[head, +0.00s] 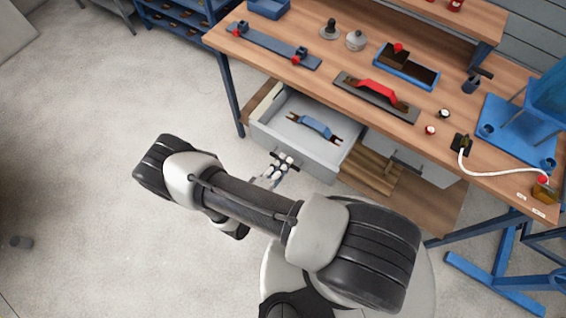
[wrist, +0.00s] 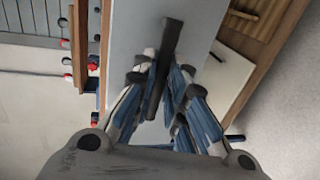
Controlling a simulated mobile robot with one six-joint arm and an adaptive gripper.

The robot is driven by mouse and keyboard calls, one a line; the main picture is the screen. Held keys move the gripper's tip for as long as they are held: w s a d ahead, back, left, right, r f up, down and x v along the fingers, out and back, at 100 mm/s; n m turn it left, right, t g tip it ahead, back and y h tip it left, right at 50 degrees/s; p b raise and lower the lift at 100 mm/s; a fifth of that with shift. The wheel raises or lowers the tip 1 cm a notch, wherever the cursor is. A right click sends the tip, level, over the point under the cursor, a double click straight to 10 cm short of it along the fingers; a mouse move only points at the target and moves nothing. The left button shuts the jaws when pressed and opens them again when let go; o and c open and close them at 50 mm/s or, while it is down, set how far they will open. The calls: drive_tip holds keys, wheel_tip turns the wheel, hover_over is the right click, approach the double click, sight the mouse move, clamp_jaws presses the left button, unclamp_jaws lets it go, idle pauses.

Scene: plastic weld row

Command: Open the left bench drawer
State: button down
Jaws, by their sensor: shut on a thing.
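The left bench drawer (head: 318,170) stands pulled out from under the wooden bench top in the head view. Its grey tray is exposed, and a tool with a blue middle and dark ends (head: 314,126) lies inside. My gripper (head: 281,164) is at the drawer's front, shut on its dark bar handle. In the wrist view the handle (wrist: 171,40) runs up between the fingers of my gripper (wrist: 163,70), with the pale drawer front (wrist: 128,38) behind it. The fingers hide part of the handle.
The right bench drawer (head: 425,170) appears shut, beside a wooden shelf (head: 366,176). Above, the bench top (head: 320,78) holds a red-handled tool (head: 376,91), a blue tray (head: 428,87) and several other items. The floor left of the drawer is clear.

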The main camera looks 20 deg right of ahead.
drive_tip(key=c, duration=1.6)
unclamp_jaws()
drive_tip(key=shift+c, duration=0.2)
drive_tip(key=v, duration=1.2)
